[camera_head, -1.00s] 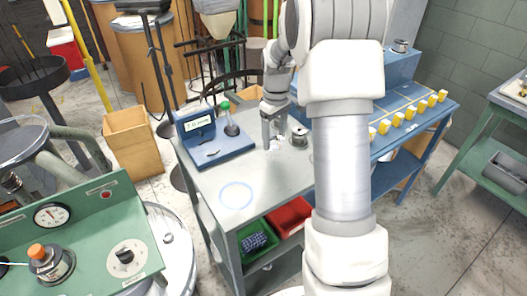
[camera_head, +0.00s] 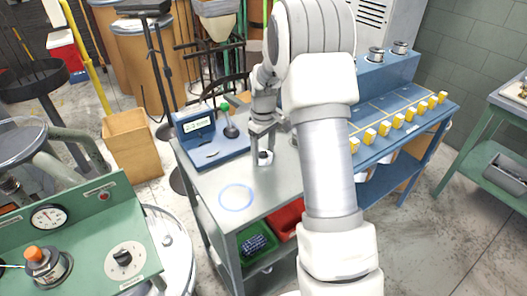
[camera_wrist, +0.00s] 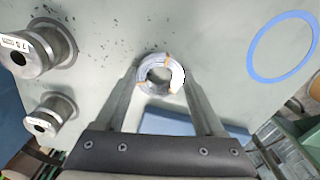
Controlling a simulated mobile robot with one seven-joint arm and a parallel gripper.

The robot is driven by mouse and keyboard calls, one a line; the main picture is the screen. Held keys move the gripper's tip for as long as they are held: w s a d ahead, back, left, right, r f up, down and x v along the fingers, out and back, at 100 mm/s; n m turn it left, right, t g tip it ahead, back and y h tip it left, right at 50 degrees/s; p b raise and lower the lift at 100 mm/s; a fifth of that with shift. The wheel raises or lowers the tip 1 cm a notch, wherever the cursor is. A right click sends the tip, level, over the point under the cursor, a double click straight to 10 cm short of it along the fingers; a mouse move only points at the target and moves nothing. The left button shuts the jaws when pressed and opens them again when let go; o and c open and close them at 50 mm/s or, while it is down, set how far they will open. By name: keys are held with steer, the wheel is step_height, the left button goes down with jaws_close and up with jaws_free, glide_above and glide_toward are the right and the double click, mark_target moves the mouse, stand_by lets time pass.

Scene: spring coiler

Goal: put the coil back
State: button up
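The coil (camera_wrist: 141,80) is a small ring of silvery wire with orange ties. In the wrist view it sits between the tips of my gripper (camera_wrist: 158,82), with a finger against each side. In the head view my gripper (camera_head: 263,157) points down over the grey bench top (camera_head: 215,180), and the coil shows small and dark-centred between its fingers. Whether the coil touches the bench is hard to tell. A blue ring outline (camera_head: 222,203) is marked on the bench, left and nearer than my gripper; it also shows at the right of the wrist view (camera_wrist: 256,50).
Two metal spools (camera_wrist: 38,48) stand left in the wrist view. Green (camera_head: 262,236) and red (camera_head: 287,217) bins sit below the bench. The bench between gripper and ring is clear.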

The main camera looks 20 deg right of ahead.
steer(key=o, duration=0.4)
steer(key=shift+r, duration=0.1)
